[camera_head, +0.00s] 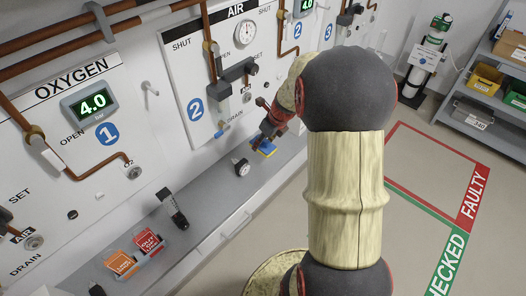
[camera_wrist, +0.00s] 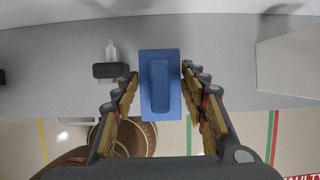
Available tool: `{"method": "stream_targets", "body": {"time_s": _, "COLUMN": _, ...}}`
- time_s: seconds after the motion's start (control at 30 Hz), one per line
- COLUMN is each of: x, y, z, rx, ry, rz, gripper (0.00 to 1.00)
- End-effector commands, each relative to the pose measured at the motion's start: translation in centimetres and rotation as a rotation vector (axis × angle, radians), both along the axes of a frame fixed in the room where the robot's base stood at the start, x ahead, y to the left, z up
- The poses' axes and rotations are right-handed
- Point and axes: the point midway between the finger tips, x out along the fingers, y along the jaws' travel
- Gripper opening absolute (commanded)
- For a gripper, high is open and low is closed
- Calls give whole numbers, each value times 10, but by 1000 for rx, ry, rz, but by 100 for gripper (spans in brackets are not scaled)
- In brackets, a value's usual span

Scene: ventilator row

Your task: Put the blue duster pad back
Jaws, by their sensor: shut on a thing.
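The blue duster pad (camera_wrist: 160,112) is between the fingers of my gripper (camera_wrist: 160,88) in the wrist view. It is a blue rectangle with a raised darker blue grip along its middle. My gripper is shut on it, with a finger at each side. I cannot tell whether the pad touches the shelf. My arm hides part of the shelf and wall.
Wall panels carry pipes and valves. Red FAULTY (camera_head: 474,192) and green CHECKED (camera_head: 446,262) floor markings and a rack of bins (camera_head: 486,80) lie right.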

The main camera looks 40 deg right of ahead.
Motion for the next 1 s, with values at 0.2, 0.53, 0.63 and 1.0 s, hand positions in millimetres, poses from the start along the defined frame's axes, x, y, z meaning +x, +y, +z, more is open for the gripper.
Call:
{"method": "stream_targets", "body": {"time_s": 0.2, "x": 17, "y": -18, "z": -37, "rx": 3, "ry": 3, "rz": 1, "gripper": 20}}
{"method": "stream_targets", "body": {"time_s": 0.53, "x": 27, "y": -29, "z": -56, "rx": 2, "ry": 3, "rz": 1, "gripper": 20}}
{"method": "stream_targets", "body": {"time_s": 0.63, "x": 26, "y": -28, "z": -72, "rx": 3, "ry": 3, "rz": 1, "gripper": 20}}
{"method": "stream_targets", "body": {"time_s": 1.0, "x": 26, "y": -28, "z": -81, "rx": 2, "ry": 2, "rz": 1, "gripper": 20}}
